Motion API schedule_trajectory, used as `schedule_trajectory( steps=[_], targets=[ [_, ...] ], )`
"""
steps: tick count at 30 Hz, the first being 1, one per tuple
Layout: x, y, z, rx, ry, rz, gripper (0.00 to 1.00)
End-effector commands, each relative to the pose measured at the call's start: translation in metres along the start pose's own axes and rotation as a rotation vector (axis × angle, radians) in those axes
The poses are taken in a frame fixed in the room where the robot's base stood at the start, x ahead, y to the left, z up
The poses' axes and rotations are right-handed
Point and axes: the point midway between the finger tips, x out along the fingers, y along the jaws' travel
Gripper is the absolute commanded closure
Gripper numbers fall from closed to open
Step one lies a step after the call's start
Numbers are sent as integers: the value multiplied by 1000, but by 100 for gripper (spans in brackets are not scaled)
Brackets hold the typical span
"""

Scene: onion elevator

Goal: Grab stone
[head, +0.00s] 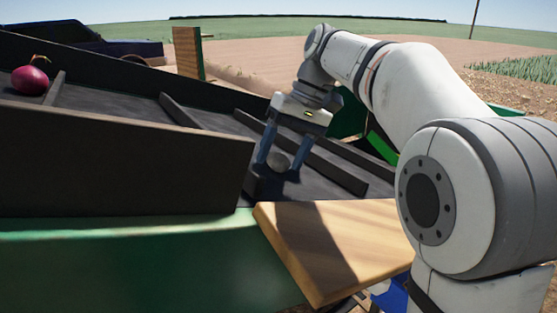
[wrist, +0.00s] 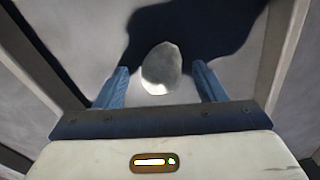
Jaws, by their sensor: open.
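A grey, rounded stone (head: 279,162) lies on the dark belt of the elevator in the head view. In the wrist view the stone (wrist: 161,69) sits roughly midway between the fingertips and slightly beyond them, with a gap on both sides. My gripper (head: 281,163) is open and points down at the belt, its blue fingers on either side of the stone. The fingers also show in the wrist view (wrist: 162,80). No contact with the stone is visible.
The sloping belt (head: 205,118) has raised cross slats (head: 315,160) and dark side walls (head: 120,160). A red onion (head: 30,79) lies higher up at the left. A wooden board (head: 330,240) is at the front, beside a green frame (head: 140,265).

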Motion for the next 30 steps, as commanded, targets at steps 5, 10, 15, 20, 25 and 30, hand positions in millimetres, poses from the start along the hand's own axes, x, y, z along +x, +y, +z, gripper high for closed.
schedule_trajectory(
  steps=[5, 10, 15, 20, 25, 30],
  targets=[
    [0, 0, 0, 0, 0, 0, 39],
    [0, 0, 0, -1, 0, 0, 53],
    [0, 0, 0, -1, 0, 0, 67],
    [0, -1, 0, -1, 0, 0, 80],
    [0, -1, 0, -2, 0, 0, 92],
    [0, -1, 0, -2, 0, 0, 96]
  ],
)
